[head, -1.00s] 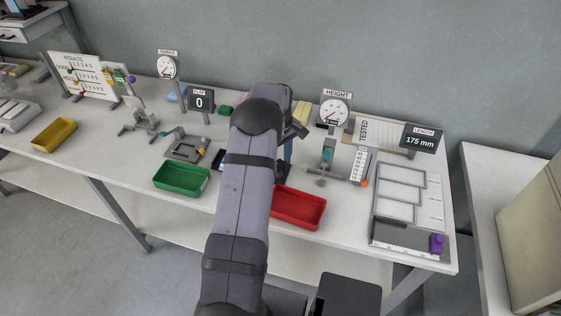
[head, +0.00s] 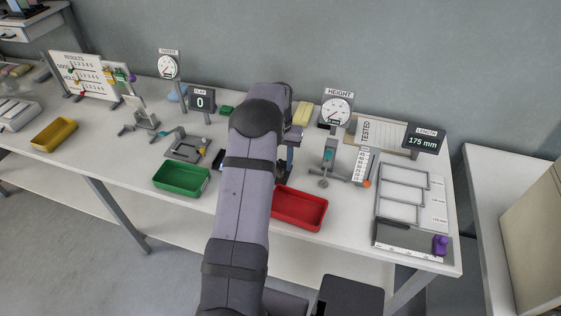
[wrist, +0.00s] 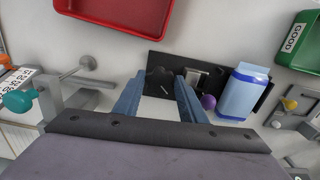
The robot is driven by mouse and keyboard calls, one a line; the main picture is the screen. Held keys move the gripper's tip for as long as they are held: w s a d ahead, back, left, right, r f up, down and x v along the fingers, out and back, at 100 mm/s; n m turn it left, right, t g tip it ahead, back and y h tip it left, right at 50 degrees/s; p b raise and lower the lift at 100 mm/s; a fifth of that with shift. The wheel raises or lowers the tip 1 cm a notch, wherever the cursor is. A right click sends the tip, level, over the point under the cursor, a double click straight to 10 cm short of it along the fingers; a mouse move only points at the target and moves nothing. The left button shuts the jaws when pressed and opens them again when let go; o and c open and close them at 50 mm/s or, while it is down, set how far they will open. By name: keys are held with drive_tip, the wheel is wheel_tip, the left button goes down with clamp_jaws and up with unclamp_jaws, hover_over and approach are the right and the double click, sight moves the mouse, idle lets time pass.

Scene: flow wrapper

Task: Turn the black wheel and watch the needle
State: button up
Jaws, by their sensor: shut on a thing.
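In the wrist view my gripper (wrist: 158,84) has its two blue fingers on either side of the black wheel (wrist: 160,79), shut on it. The wheel sits at one end of a black plate (wrist: 187,68) with a metal block (wrist: 199,75) and a purple knob (wrist: 208,102). In the head view my arm hides the wheel. The round dial at the back left (head: 168,67) has a needle too small to read. The HEIGHT dial (head: 336,111) also has a needle.
A red tray (head: 300,224) lies right of my arm and a green tray (head: 207,185) left of it. The height stand (head: 328,157) is to the right, with a LENGTH display (head: 424,140) reading 175 mm. Another display (head: 200,101) reads 0.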

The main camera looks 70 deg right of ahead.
drive_tip(key=shift+d+r+m, duration=0.1)
drive_tip(key=shift+m, duration=1.4)
drive_tip(key=o, duration=1.1)
drive_tip(key=shift+c, duration=0.2)
drive_tip(key=shift+r+b, duration=1.25)
drive_tip(key=shift+r, duration=2.4)
drive_tip(key=shift+w, duration=0.15)
